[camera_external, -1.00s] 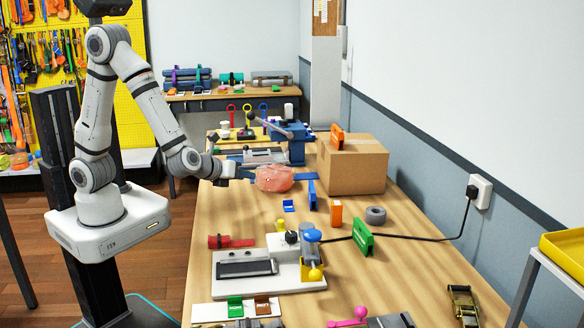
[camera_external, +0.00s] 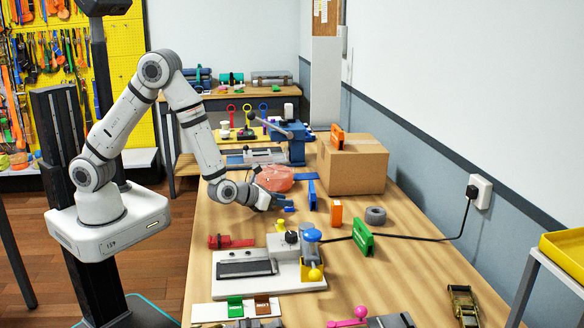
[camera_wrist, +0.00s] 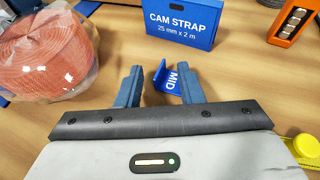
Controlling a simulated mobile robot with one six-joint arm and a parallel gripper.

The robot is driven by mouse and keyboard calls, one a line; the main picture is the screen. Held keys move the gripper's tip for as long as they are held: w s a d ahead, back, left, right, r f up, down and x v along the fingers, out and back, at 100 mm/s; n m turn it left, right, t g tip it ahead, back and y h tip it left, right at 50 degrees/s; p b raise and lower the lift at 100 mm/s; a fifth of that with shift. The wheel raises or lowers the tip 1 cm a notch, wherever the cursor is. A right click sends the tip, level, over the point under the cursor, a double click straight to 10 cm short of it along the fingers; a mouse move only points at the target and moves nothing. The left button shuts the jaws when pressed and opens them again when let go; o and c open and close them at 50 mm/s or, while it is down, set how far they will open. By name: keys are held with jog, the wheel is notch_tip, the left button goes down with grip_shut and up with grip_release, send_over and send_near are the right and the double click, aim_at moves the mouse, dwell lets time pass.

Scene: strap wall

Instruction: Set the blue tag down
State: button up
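The blue tag (camera_wrist: 163,76), marked MID, has an upright bent end and stands on the wooden table. It also shows as a small blue piece at my fingertips in the external view (camera_external: 289,209). My gripper (camera_wrist: 158,80) is open, low over the table, with its blue fingers on either side of the tag. The tag is close to the right finger; I cannot tell whether they touch. A clear gap separates it from the left finger. In the external view my gripper (camera_external: 280,203) partly hides the tag.
A bagged coral strap roll (camera_wrist: 45,52) lies left of my fingers. A blue CAM STRAP box (camera_wrist: 160,24) stands beyond them. An orange holder (camera_wrist: 292,16) is at upper right. A white-based fixture (camera_external: 245,283) and a green block (camera_external: 362,236) stand nearer the front.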

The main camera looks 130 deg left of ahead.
jog(key=shift+w+a+f, duration=0.1)
jog(key=shift+a, duration=0.15)
jog(key=shift+c, duration=0.3)
grip_shut()
